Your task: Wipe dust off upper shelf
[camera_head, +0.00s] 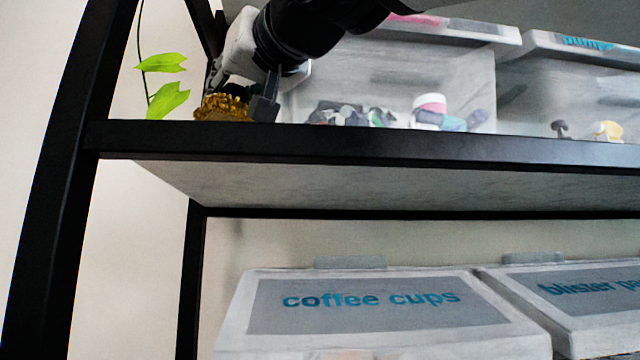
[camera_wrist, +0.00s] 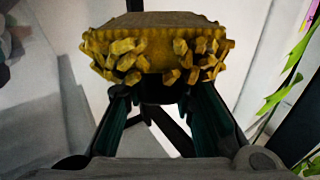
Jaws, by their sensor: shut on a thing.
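My gripper (camera_head: 262,98) is at the left end of the upper shelf (camera_head: 360,145), close above its surface. It is shut on a yellow, knobbly sponge-like duster (camera_head: 222,107). In the wrist view the duster (camera_wrist: 155,58) spans the two fingers, with chunky yellow nubs along its side and a brownish flat face. In the head view the duster sits low behind the shelf's front edge. I cannot tell whether it touches the surface. The shelf top is mostly hidden by its front edge, and no dust can be made out.
Clear bins (camera_head: 395,85) with mixed small items stand on the upper shelf just right of my gripper. A green vine (camera_head: 165,98) hangs at the left by the black upright (camera_head: 62,170). Below is a lidded "coffee cups" bin (camera_head: 380,305) beside another labelled bin (camera_head: 585,290).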

